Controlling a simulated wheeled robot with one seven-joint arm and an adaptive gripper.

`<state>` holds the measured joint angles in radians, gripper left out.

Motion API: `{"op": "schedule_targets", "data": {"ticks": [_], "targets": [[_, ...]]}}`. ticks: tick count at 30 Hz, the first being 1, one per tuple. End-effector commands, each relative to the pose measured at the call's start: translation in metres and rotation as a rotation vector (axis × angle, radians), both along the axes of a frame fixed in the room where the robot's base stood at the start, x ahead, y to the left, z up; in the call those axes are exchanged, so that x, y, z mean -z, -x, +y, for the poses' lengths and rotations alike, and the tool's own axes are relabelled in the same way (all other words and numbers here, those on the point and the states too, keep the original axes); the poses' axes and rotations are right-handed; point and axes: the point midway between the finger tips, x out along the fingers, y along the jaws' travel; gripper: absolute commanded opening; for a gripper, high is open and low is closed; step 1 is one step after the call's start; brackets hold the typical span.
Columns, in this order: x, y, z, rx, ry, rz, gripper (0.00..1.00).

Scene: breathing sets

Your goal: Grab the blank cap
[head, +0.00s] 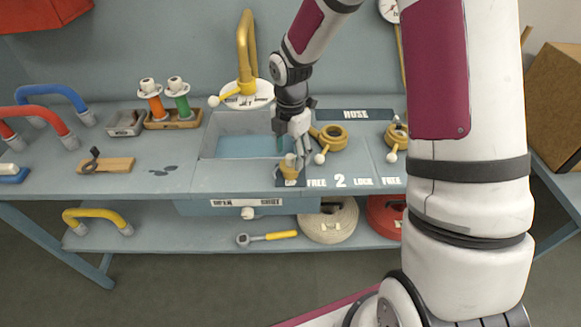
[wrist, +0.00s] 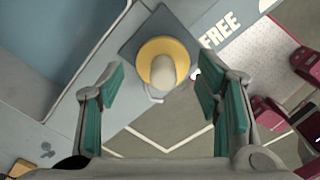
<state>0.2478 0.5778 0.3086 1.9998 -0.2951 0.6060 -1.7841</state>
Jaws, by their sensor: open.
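A yellow round fitting with a pale knob on top, which looks like the blank cap (wrist: 163,66), sits on a dark square plate (wrist: 137,50) near the bench's front edge. The cap also shows in the head view (head: 289,167), partly hidden by my gripper (head: 293,148). In the wrist view my gripper (wrist: 160,84) is open, with one teal-padded finger on each side below the cap.
A sink basin (head: 243,147) with a yellow tap (head: 247,50) lies behind and left of my gripper. A yellow ring fitting with a handle (head: 331,138) is close on the right. A similar one (head: 397,134) stands farther right. The bench front left of the cap is mostly clear.

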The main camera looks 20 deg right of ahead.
Motion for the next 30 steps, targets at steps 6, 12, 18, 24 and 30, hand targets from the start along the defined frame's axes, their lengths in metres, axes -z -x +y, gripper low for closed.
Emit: {"op": "schedule_targets", "data": {"ticks": [6,12,18,24,30], "targets": [[0.030,0.007,0.003,-0.003,0.000,0.004,0.59],[0.048,0.005,0.002,-0.001,0.000,0.001,0.59],[0.049,0.005,0.002,0.000,0.000,0.000,0.59],[0.049,0.005,0.002,0.000,0.000,0.000,0.22],[0.049,0.005,0.002,0.000,0.000,0.000,0.00]]}}
